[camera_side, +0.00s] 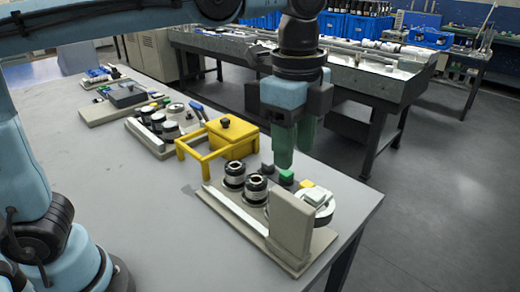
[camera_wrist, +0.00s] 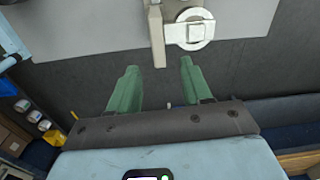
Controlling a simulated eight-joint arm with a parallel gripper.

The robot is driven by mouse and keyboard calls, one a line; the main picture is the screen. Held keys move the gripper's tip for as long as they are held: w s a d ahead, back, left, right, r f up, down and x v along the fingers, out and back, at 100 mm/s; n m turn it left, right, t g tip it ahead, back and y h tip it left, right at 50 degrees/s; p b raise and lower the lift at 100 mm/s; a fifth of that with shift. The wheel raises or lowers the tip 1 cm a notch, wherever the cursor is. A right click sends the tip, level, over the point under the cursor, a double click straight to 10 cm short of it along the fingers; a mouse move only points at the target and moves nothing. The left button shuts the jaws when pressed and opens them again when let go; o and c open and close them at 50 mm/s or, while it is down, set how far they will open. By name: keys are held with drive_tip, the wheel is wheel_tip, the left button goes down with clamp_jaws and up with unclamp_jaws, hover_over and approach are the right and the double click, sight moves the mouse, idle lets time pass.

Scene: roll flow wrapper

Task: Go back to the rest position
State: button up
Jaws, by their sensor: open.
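My gripper (camera_side: 296,152) hangs pointing down over the right part of the grey table, above the far edge of the nearest fixture in the side view. Its two green fingers also show in the wrist view (camera_wrist: 156,88), spread apart with nothing between them. The gripper is open and empty. The nearest fixture (camera_side: 283,245) is a beige plate with an upright beige block, dark and silver rollers (camera_side: 256,188) and a round white disc. In the wrist view, part of this fixture with the disc (camera_wrist: 188,30) shows beyond the fingertips.
A yellow guard frame (camera_side: 222,138) stands left of the nearest fixture. A second roller fixture (camera_side: 165,128) and a dark boxed device (camera_side: 127,96) sit farther back. The table's front area (camera_side: 150,215) is bare. A long metal bench (camera_side: 350,75) stands behind, across the floor.

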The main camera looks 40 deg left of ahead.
drive_tip(key=s+a+f+n+t, duration=0.2)
drive_tip(key=a+f+n, duration=0.3)
drive_tip(key=a+n, duration=0.3)
drive_tip(key=s+a+f+n+t, duration=0.2)
drive_tip(key=a+f+n+t, duration=0.2)
drive_tip(key=a+n, duration=0.5)
wheel_tip(320, 180, down, 2)
drive_tip(key=shift+s+a+f+t, duration=0.1)
drive_tip(key=shift+s+a+t, duration=0.15)
drive_tip(key=shift+s+t, duration=0.15)
